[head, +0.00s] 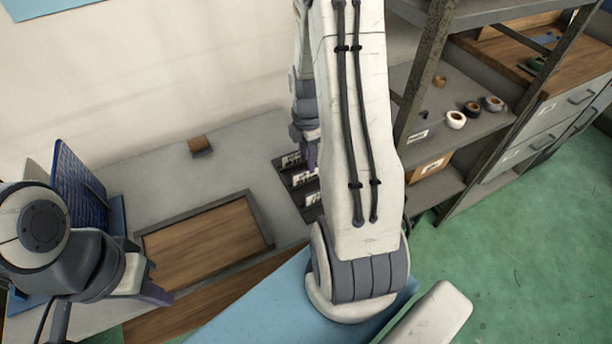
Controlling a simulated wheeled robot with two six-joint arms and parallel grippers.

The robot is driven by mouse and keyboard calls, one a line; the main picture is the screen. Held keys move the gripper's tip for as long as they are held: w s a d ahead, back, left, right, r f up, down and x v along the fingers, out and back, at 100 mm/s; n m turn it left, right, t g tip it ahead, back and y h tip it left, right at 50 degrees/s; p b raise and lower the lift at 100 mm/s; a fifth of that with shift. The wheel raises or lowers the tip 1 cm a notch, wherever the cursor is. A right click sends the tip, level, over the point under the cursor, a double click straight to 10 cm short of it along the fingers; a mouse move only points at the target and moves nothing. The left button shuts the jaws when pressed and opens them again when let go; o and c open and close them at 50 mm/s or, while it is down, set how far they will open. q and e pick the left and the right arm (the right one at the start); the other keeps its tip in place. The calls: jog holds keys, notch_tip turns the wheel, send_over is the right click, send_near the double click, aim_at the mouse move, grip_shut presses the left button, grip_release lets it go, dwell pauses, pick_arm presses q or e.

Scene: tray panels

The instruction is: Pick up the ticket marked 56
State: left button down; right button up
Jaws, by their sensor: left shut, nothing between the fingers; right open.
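White tickets with dark marks stand in a dark rack (283,170) on the grey bench, just left of my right arm. The upper ticket (291,159) and a lower ticket (304,176) show. The marks are too small to read, so I cannot tell which one is 56. My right gripper (311,156) is open, over or beside the right side of the rack and partly hidden behind my own arm link. That link also hides the rack's right part. My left gripper (156,294) is shut and empty, in front of the wooden tray panel at the lower left.
A wooden panel in a grey frame (265,226) lies on the bench. A blue panel (78,190) stands at the left. A small brown block (200,146) sits at the back. Shelves with tape rolls (455,120) stand at the right. Bench between block and rack is clear.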

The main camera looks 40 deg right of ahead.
aim_at(306, 170)
notch_tip(306, 170, down, 5)
jog(key=shift+a+f, duration=0.1)
jog(key=shift+a, duration=0.05)
grip_shut()
dwell(0.4)
